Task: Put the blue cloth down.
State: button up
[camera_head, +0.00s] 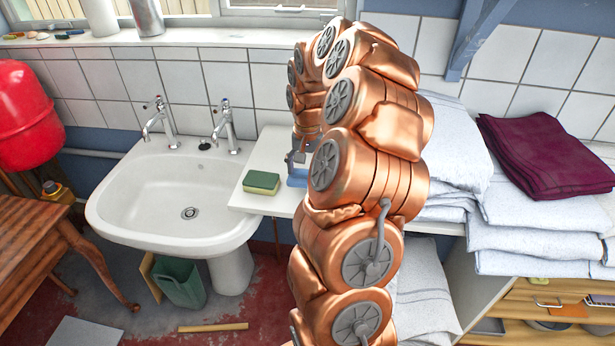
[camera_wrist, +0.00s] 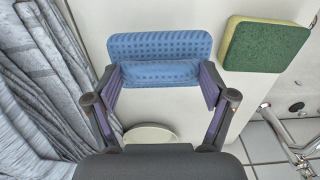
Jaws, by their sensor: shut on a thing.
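The blue cloth (camera_wrist: 160,46) is a folded, patterned piece. My gripper (camera_wrist: 162,82) is shut on it, with one finger at each end of its near fold. In the head view, the cloth (camera_head: 297,179) shows low at the white counter (camera_head: 262,152), just right of the sponge. I cannot tell whether its underside touches the counter. My gripper (camera_head: 301,157) is partly hidden behind my copper-coloured arm, which also covers the cloth's right side.
A green and yellow sponge (camera_head: 262,183) lies left of the cloth, near the sink (camera_head: 165,195) with two taps. Stacked pale towels (camera_head: 530,205) and a maroon cloth (camera_head: 550,153) are at the right. A pale round object (camera_wrist: 151,134) lies below the gripper in the wrist view.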

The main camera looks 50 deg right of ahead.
aim_at(308, 171)
notch_tip(308, 171, down, 3)
jog(key=shift+s+f+p, duration=0.1)
jog(key=shift+f+p, duration=0.05)
jog(key=shift+p, duration=0.7)
jog(key=shift+f, duration=0.15)
jog(key=shift+f+b, duration=0.2)
jog(key=shift+b, duration=0.15)
jog(key=o, duration=1)
jog(key=shift+r, duration=0.2)
notch_tip(308, 171, up, 11)
jog(key=b, duration=0.3)
jog(key=shift+r, duration=0.55)
jog(key=shift+a, duration=0.2)
